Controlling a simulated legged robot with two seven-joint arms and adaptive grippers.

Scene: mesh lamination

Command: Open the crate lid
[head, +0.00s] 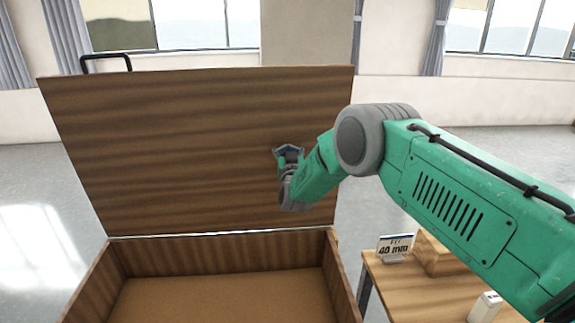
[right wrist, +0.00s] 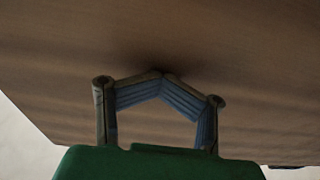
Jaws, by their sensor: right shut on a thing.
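The crate (head: 340,280) is open, its brown interior visible at the bottom of the head view. Its wood-grained crate lid (head: 190,140) stands raised along the crate's back edge, inner face towards me. A black handle (head: 106,58) shows at the lid's top left edge, away from my gripper. My right gripper (head: 289,152) is at the right half of the lid's inner face. In the right wrist view its fingers (right wrist: 163,78) are bent together, fingertips meeting at the lid surface (right wrist: 240,50). No separate object shows between them. My left gripper is not in view.
A wooden table (head: 420,298) to the right of the crate holds a "40 mm" sign (head: 394,247), a wooden block (head: 434,253) and a small white item (head: 485,307). Behind the lid are open floor, a wall and windows.

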